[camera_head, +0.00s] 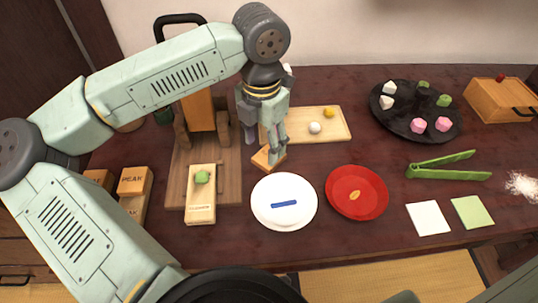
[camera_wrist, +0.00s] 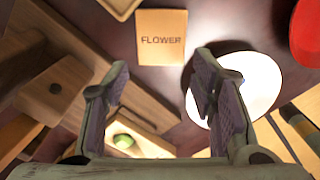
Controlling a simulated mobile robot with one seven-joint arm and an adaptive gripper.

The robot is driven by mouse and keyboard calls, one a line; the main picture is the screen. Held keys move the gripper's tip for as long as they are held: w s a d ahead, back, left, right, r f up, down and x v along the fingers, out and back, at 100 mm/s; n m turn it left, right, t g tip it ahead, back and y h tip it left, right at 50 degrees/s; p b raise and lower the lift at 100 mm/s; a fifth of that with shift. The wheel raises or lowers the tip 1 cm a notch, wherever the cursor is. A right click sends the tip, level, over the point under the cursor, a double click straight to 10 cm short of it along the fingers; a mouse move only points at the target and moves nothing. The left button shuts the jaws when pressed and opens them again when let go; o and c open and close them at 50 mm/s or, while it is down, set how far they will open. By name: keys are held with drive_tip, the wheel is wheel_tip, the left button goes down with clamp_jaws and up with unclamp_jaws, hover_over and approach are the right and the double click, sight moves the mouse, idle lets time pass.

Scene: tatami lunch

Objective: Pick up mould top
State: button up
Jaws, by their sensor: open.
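A small wooden block (camera_head: 262,160) lies on the dark table between the wooden press stand and the white plate. In the wrist view its top face reads FLOWER (camera_wrist: 162,38); it looks like a mould top. My gripper (camera_head: 274,155) is right above or beside it in the head view, hiding part of it. In the wrist view my gripper (camera_wrist: 158,80) is open, with nothing between its fingers, and the block lies beyond the fingertips. I cannot tell whether they touch. A light wooden mould (camera_head: 201,208) holds a green lump (camera_head: 201,176).
Left stands a block marked PEAK (camera_head: 134,181). The press stand (camera_head: 180,160) is close left of my gripper. The white plate (camera_head: 285,222) with a blue bar and a red dish (camera_head: 340,208) are to the right. A pale tray (camera_head: 338,125) is behind; green tongs (camera_head: 450,175) lie farther right.

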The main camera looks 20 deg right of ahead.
sight(266, 158)
drive_tip(key=f, duration=0.3)
drive_tip(key=d+f+p, duration=0.1)
drive_tip(key=f, duration=0.1)
drive_tip(key=shift+w, duration=0.15)
drive_tip(key=shift+c, duration=0.3)
drive_tip(key=c, duration=0.6)
